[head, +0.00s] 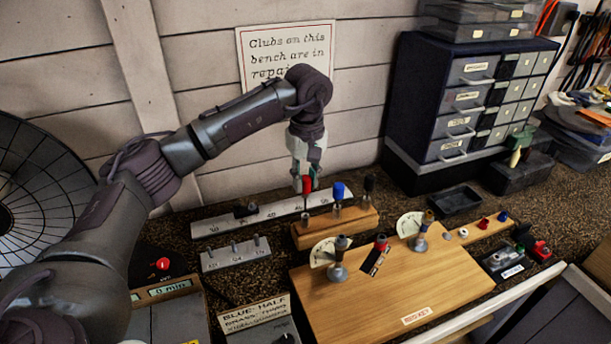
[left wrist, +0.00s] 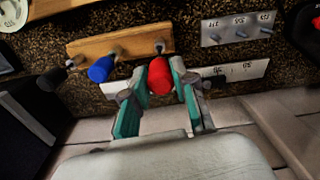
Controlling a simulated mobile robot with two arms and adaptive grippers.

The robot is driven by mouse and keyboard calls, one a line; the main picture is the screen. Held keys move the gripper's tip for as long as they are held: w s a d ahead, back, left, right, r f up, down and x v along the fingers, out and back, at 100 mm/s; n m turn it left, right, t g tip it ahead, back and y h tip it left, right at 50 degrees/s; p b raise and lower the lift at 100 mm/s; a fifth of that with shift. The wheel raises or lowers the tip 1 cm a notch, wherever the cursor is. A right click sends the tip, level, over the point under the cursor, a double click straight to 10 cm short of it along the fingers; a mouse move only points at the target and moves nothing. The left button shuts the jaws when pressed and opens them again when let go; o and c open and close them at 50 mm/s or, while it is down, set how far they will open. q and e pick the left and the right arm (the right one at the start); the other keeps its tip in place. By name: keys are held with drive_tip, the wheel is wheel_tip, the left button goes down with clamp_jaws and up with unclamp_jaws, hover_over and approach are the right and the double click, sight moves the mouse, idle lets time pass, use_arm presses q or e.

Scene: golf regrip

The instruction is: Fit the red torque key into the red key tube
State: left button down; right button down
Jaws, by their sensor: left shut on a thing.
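My left gripper (head: 306,176) points down over the left end of a small wooden rack (head: 312,238). It is shut on the red handle of the red torque key (head: 307,187), which is upright with its thin shaft below. I cannot tell whether the tip is still in the rack. The left wrist view shows the red handle (left wrist: 160,75) between the teal fingers (left wrist: 158,92). My right gripper is not in view.
A blue-handled key (head: 338,191) and a black-handled key (head: 369,184) stand in the rack, right of the red one. Two metal posts with white dials (head: 323,252) flank the red-topped tube on the board (head: 400,295). A drawer cabinet (head: 465,95) stands at the back right.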

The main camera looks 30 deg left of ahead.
sight(305, 193)
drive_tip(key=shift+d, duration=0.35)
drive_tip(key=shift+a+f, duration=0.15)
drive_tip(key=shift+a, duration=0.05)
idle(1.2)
